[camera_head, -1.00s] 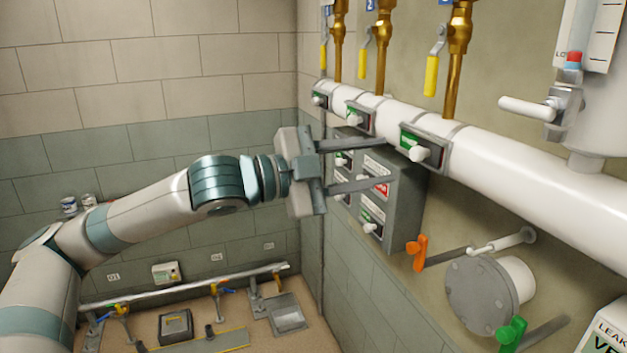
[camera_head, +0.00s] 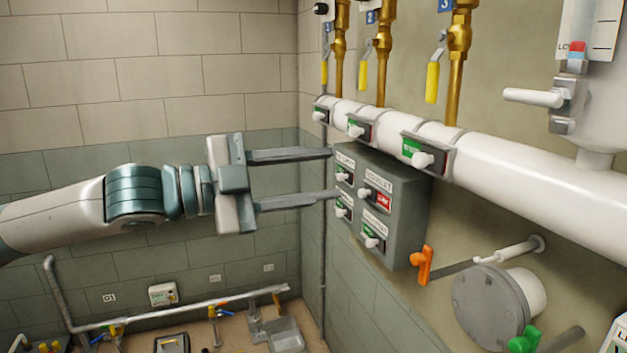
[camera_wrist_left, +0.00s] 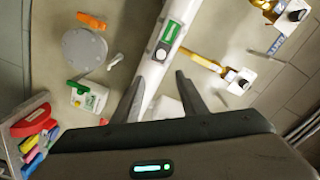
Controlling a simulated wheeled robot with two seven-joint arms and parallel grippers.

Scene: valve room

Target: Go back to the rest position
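My left gripper (camera_head: 330,174) is open and empty in the head view. Its two long fingers point right, towards the grey switch box (camera_head: 405,205) on the wall, and overlap its left edge in the picture; I cannot tell the exact gap. In the left wrist view the fingers (camera_wrist_left: 160,95) stand apart with nothing held between them, and the white pipe shows beyond. My right gripper is in neither view.
A thick white pipe (camera_head: 510,170) with several small switches runs along the right wall. Brass pipes (camera_head: 383,60) with yellow-handled levers rise above it. An orange handle (camera_head: 421,265), a grey flange (camera_head: 488,306) and a green handle (camera_head: 523,341) sit lower. Low pipework (camera_head: 180,309) stands at the back wall.

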